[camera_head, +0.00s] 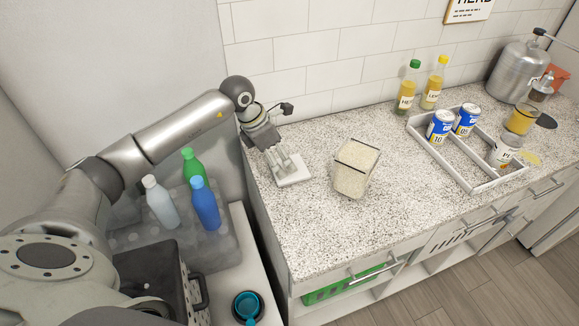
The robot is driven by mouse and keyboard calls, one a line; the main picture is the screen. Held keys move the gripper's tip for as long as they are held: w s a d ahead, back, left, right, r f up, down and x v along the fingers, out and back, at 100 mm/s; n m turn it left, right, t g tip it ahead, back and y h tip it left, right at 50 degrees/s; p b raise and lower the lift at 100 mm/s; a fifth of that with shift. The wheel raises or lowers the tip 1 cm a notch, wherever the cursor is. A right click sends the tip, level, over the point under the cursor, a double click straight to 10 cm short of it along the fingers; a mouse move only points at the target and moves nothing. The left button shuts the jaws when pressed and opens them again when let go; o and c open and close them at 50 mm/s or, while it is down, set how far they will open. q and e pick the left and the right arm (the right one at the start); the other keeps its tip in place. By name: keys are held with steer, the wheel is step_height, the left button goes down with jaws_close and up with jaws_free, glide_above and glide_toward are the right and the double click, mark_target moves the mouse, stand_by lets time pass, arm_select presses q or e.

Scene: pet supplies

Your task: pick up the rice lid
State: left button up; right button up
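The rice lid, a flat white square piece (295,181), lies on the speckled counter near its left end. My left gripper (287,163) reaches down over it from above, with its fingertips at or just above the lid. The fingers cover part of the lid, and I cannot tell whether they are closed on it. A clear, box-shaped rice container (355,178) full of pale grains stands to the right of the lid, apart from it, with a dark rim line around its top. My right gripper is not in view.
A white divided tray (455,163) with cans (440,127) and a jar stands to the right. Two yellow bottles (408,88) stand by the tiled wall. A metal canister (516,70) is at the far right. The counter between container and tray is clear.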

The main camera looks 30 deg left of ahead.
arm_select(q)
steer(key=p+x, duration=0.1)
steer(key=x, duration=0.1)
steer(key=p+x, duration=0.1)
steer(key=x, duration=0.1)
steer(key=shift+w+a+f, duration=0.1)
steer(key=shift+w+a, duration=0.05)
steer(key=shift+w, duration=0.1)
steer(key=shift+f, duration=0.3)
steer(key=shift+w+f, duration=0.15)
steer(key=shift+f, duration=0.05)
steer(key=c, duration=0.7)
steer(key=shift+c, duration=1.1)
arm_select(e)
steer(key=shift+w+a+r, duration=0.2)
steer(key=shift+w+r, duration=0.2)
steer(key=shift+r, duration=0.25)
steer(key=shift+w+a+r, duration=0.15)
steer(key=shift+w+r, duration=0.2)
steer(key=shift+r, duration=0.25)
arm_select(q)
steer(key=shift+r, duration=0.15)
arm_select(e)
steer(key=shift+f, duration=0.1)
